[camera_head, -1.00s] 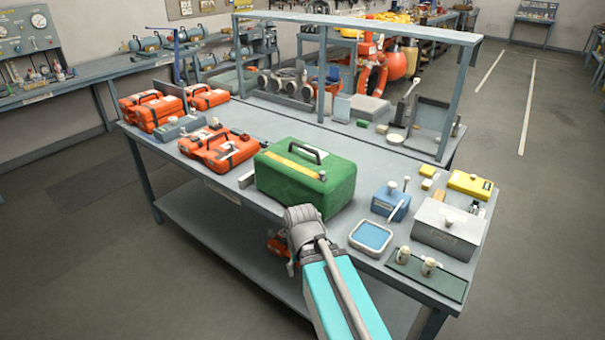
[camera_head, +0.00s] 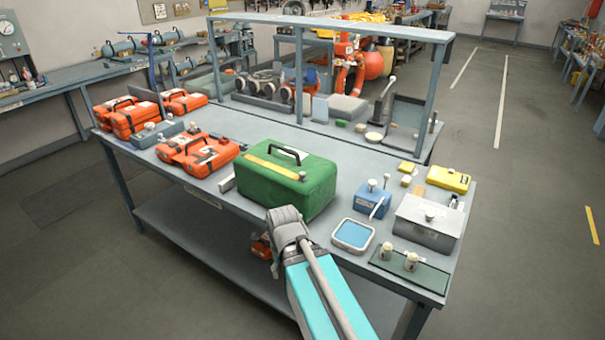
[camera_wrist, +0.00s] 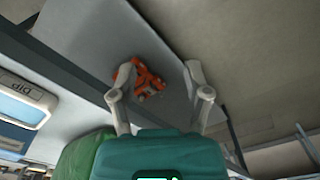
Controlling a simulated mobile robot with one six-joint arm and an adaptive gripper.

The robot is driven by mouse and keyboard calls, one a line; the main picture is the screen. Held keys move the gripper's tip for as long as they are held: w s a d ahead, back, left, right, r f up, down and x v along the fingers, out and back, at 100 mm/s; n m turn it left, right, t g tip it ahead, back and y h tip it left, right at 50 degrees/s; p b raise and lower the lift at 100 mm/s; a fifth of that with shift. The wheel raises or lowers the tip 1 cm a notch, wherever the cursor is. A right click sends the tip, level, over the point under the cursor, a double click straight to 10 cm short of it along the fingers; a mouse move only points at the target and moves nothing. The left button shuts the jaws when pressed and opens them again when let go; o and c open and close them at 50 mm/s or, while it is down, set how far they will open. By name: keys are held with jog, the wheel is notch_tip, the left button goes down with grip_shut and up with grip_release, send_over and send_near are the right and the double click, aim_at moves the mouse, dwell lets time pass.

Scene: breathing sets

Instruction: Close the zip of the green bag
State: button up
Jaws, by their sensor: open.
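The green bag (camera_head: 318,190) stands upright on the workbench in the head view. A yellow strip (camera_head: 268,165), which looks like its zip line, runs along the top beside a black handle (camera_head: 284,149). A small pale knob (camera_head: 302,176) sits at the strip's right end. My gripper end is low at the bench's front edge, in front of the bag; its fingers are hidden there. In the wrist view my gripper (camera_wrist: 159,76) is open and empty, with the green bag (camera_wrist: 82,157) at the lower left, apart from the fingers.
A blue dip tray (camera_head: 353,235) is right of my gripper, beside a blue box (camera_head: 371,201), a grey metal box (camera_head: 428,225) and a green mat with two small jars. Orange cases (camera_head: 197,153) lie left of the bag. An orange item (camera_wrist: 147,80) shows beyond my fingers.

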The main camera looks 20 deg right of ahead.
jog(key=shift+w+d+r, duration=0.15)
jog(key=shift+w+r, duration=0.05)
jog(key=c, duration=0.4)
jog(key=w+d+r+m+p, duration=0.1)
jog(key=m, duration=0.1)
jog(key=w+d+r+m+y+p, duration=0.1)
jog(key=w+d+r+m+p, duration=0.1)
jog(key=w+d+r+m+y+p, duration=0.1)
jog(key=r+m+p, duration=0.1)
jog(key=m, duration=0.1)
jog(key=shift+w+d+t, duration=0.15)
jog(key=shift+w+t, duration=0.25)
grip_shut()
jog(key=w+d+r+m+t+y+p, duration=0.2)
jog(key=w+d+r+m+p, duration=0.2)
jog(key=d+r+m, duration=0.4)
jog(key=w+d+r+m+t+y+p, duration=0.2)
jog(key=w+d+r+m+p, duration=0.3)
jog(key=d+m, duration=0.6)
jog(key=shift+w+d+r+t+y+p, duration=0.25)
jog(key=shift+d+r+t+p, duration=0.45)
jog(key=shift+r, duration=0.65)
